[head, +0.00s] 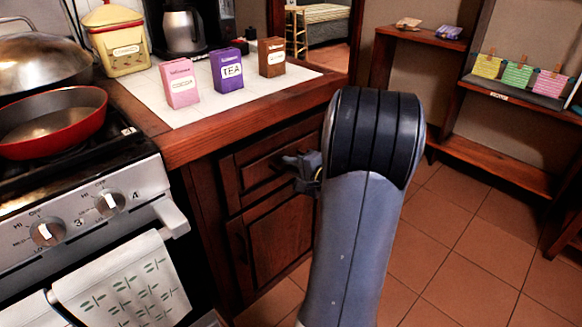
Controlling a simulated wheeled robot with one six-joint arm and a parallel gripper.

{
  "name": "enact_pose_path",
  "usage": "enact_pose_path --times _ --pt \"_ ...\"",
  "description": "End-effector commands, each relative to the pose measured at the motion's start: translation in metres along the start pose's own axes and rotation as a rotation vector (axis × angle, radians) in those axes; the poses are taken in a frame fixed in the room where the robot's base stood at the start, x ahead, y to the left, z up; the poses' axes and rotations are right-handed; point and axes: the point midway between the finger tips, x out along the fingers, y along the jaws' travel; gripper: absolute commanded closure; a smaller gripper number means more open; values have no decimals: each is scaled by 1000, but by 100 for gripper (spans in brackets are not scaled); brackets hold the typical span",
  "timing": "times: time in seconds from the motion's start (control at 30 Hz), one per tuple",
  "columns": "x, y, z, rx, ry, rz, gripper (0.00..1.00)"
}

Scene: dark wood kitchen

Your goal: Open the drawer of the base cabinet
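The base cabinet (196,200) is dark wood, under the counter and right of the stove. Its drawer (243,178) is the upper front panel and looks closed, flush with the cabinet. A panelled door (268,245) is below it. My gripper (287,160) is in front of the right part of the drawer, with its dark fingers pointing left toward the panel. The drawer's handle is not clearly seen; my gripper covers that area. I cannot tell whether the fingers touch the drawer or are open or shut. My arm hides the cabinet's right side.
The stove (100,200) with a red pan (50,120) and a hanging towel (125,290) is at left. Pink (179,84), purple (226,70) and brown (271,57) boxes stand on the counter. Tiled floor (480,260) is open at right, before wooden shelves (500,165).

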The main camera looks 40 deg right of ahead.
Motion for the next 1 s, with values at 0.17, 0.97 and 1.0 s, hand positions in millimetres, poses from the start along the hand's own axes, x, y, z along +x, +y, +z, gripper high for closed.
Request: enact_pose_path --times 0.17,0.97,1.0 --pt "0 0 0 0 0 0 86" --pt "-4 1 0 -1 1 0 100" --pt "-7 2 0 -1 1 0 100"
